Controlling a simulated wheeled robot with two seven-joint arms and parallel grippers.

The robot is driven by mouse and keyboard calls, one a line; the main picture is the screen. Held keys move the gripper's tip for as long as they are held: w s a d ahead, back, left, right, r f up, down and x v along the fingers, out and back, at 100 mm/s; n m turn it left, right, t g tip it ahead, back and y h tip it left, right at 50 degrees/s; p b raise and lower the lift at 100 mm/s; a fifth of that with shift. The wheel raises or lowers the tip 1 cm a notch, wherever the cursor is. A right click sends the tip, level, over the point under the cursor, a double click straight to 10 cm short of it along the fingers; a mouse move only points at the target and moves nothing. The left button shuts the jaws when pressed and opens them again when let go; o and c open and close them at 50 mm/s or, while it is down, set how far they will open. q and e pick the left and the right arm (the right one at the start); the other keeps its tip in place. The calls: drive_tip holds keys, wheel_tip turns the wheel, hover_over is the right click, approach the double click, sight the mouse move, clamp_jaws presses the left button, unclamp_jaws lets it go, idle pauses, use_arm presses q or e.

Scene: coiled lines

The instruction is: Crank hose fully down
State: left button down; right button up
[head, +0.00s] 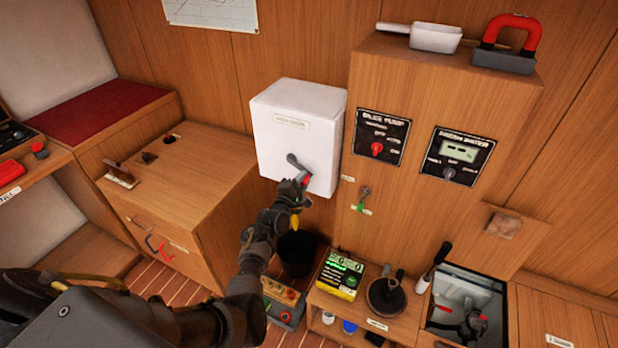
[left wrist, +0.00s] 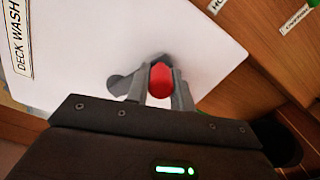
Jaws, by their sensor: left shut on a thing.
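The white reel box (head: 292,125) is mounted on the wood wall, and its label in the left wrist view begins "DECK WASH" (left wrist: 20,40). A grey crank arm (head: 296,162) on its front ends in a red knob (head: 306,180). My left gripper (head: 301,184) is at that knob. In the left wrist view its two grey fingers are shut on the red knob (left wrist: 161,80). A yellow piece (head: 295,222), perhaps the hose end, hangs below the box, partly hidden by my arm. No length of hose can be made out. My right gripper is not in view.
A dark bucket (head: 298,255) stands below the box. A panelled cabinet (head: 440,85) juts out to the right, and a wooden counter (head: 185,165) stands to the left. A low bench (head: 365,315) with a yellow-and-black box and an open hatch (head: 462,290) lie at lower right.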

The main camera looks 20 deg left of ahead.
use_arm(q)
drive_tip(key=shift+s+d+f, duration=0.1)
drive_tip(key=shift+d+f, duration=0.05)
drive_tip(key=shift+d, duration=0.25)
drive_tip(key=shift+n, duration=0.3)
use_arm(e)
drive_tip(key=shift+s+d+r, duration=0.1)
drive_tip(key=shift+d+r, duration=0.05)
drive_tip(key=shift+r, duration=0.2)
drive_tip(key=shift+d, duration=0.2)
use_arm(q)
drive_tip(key=c, duration=1.4)
unclamp_jaws()
drive_tip(key=shift+o, duration=1)
drive_tip(key=shift+r, duration=0.25)
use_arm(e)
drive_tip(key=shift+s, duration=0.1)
use_arm(q)
drive_tip(key=shift+a, duration=0.1)
drive_tip(key=shift+a, duration=0.1)
drive_tip(key=s, duration=1)
drive_tip(key=shift+s, duration=0.35)
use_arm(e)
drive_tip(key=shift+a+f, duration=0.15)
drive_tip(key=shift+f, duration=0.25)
